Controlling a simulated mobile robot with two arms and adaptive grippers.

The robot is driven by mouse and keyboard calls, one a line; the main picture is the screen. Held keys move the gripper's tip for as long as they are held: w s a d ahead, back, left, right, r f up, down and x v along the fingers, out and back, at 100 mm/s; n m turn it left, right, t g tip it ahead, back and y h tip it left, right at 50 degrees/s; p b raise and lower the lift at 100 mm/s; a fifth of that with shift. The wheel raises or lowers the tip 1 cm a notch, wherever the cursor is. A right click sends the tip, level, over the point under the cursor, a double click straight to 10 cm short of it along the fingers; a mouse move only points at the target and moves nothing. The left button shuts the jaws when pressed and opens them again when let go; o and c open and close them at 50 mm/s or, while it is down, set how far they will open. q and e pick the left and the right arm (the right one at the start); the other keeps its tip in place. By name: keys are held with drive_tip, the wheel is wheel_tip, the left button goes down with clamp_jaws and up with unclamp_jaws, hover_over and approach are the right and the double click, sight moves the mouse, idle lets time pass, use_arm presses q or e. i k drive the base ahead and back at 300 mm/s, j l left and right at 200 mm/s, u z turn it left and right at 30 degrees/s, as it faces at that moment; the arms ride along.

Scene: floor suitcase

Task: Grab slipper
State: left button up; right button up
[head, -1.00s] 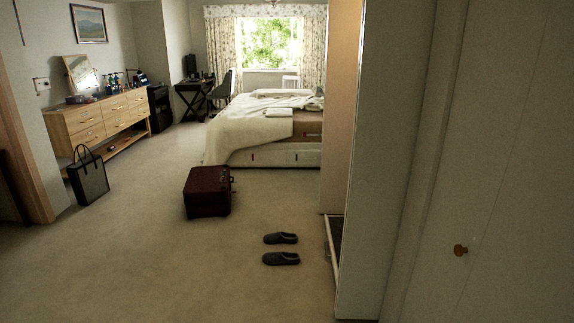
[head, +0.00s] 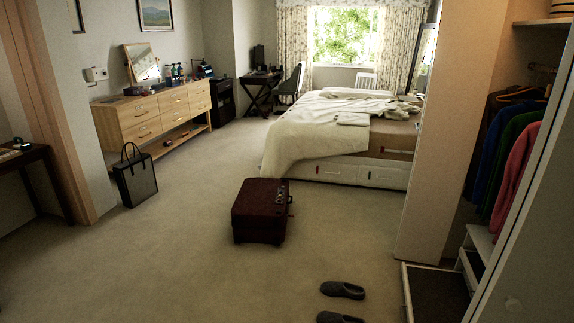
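Two dark grey slippers lie side by side on the carpet at the bottom of the head view, right of centre. The farther slipper (head: 342,290) shows whole. The nearer slipper (head: 339,318) is partly cut off by the bottom edge. Neither of my grippers shows in the head view, so I cannot see whether they are open or shut.
A dark red suitcase (head: 260,211) stands on the carpet beyond the slippers, to their left. An open wardrobe (head: 425,150) with a low drawer (head: 435,290) borders the right. A black bag (head: 136,181) stands at left. Carpet left of the slippers is clear.

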sight(329, 288)
drive_tip(key=i+j+z, duration=0.15)
drive_tip(key=i, duration=0.35)
drive_tip(key=i+j+z, duration=0.1)
drive_tip(key=i, duration=0.4)
drive_tip(key=i+j+z, duration=0.15)
drive_tip(key=i, duration=0.3)
drive_tip(key=j, duration=0.1)
